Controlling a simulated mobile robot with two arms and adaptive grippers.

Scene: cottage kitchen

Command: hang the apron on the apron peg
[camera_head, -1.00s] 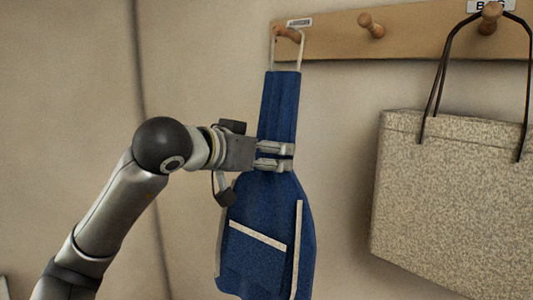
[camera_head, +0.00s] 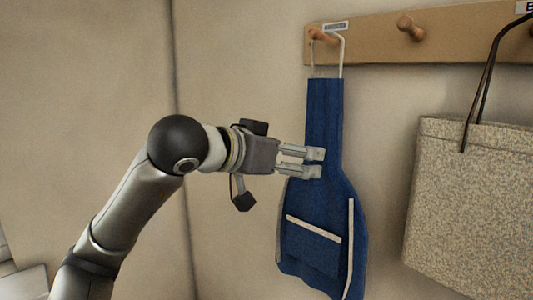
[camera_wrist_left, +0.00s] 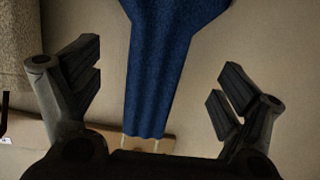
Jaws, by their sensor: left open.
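The blue apron (camera_head: 322,225) with white trim hangs by its white neck loop from the leftmost wooden peg (camera_head: 318,35), which has a small label above it. The loop goes over this peg. My left gripper (camera_head: 315,163) is open at the apron's narrow upper part, with its fingers in front of the cloth in the head view. In the left wrist view the apron (camera_wrist_left: 162,65) hangs between the spread fingers (camera_wrist_left: 160,85), apart from both. My right gripper is not in view.
The wooden peg rail (camera_head: 375,50) runs along the wall. A second peg (camera_head: 410,28) is bare. A speckled beige bag (camera_head: 465,200) hangs by dark handles at the right. The wall left of the apron is clear.

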